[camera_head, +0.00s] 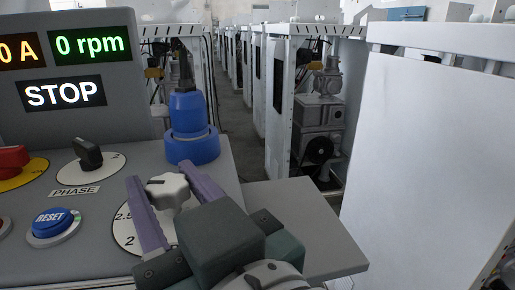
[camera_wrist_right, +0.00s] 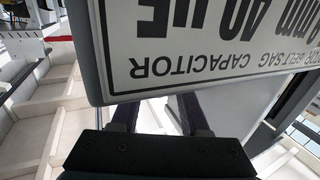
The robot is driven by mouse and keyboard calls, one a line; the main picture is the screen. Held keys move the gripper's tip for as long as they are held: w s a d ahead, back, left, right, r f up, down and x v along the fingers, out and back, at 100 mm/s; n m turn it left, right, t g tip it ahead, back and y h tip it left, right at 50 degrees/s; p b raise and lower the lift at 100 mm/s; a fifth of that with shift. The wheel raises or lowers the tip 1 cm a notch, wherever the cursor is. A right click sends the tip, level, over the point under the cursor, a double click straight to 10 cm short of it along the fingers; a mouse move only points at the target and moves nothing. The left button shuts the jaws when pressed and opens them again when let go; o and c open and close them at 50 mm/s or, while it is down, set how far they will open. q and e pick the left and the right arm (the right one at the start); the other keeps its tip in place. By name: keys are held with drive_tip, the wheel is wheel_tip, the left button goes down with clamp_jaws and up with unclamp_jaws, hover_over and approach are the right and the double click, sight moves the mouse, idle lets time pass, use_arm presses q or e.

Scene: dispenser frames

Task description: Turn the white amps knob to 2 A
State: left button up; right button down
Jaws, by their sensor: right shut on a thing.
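The white amps knob (camera_head: 168,190) is a lobed knob on a round white dial (camera_head: 124,232) at the right of the sloped grey panel. The dial shows the marks 2.5 and 2 on its left side; the rest is hidden by my gripper. My right gripper (camera_head: 170,186) has its two purple fingers on either side of the knob and is shut on it. The right wrist view shows the dark fingers (camera_wrist_right: 158,112) under an upside-down label plate (camera_wrist_right: 220,45); the knob does not show there. My left gripper is not in view.
A display (camera_head: 80,60) reads 0 A, 0 rpm and STOP. Left of the dial are a black PHASE knob (camera_head: 87,152), a blue RESET button (camera_head: 52,222) and a red knob (camera_head: 12,160). A blue cylinder fitting (camera_head: 190,120) stands just behind the gripper. White cabinets are at right.

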drive_tip(key=shift+r+n+g+y+p, duration=0.2)
drive_tip(key=shift+n+g+y+p, duration=0.35)
drive_tip(key=shift+p, duration=0.35)
drive_tip(key=shift+d+n+g+y+p, duration=0.1)
drive_tip(key=shift+n+g+y+p, duration=0.65)
drive_tip(key=shift+p, duration=0.05)
drive_tip(key=shift+w+n+g+y+p, duration=0.15)
drive_tip(key=shift+n+g+y+p, duration=0.25)
drive_tip(key=shift+n+g+y, duration=0.6)
drive_tip(key=shift+f+n+g, duration=0.15)
drive_tip(key=shift+n+g, duration=0.15)
drive_tip(key=shift+g, duration=0.6)
drive_tip(key=shift+f+n+g+y+b, duration=0.15)
drive_tip(key=shift+n+g+y+b, duration=0.4)
drive_tip(key=shift+n+g, duration=0.5)
drive_tip(key=n+g+b, duration=0.1)
drive_tip(key=g, duration=0.1)
drive_tip(key=n+g+y+b, duration=0.1)
drive_tip(key=g+b, duration=0.1)
drive_tip(key=g, duration=0.1)
drive_tip(key=shift+f+n, duration=0.15)
drive_tip(key=shift+n, duration=0.1)
drive_tip(key=shift+r+n+g+b, duration=0.2)
drive_tip(key=shift+n+g+b, duration=0.5)
drive_tip(key=shift+g+b, duration=0.4)
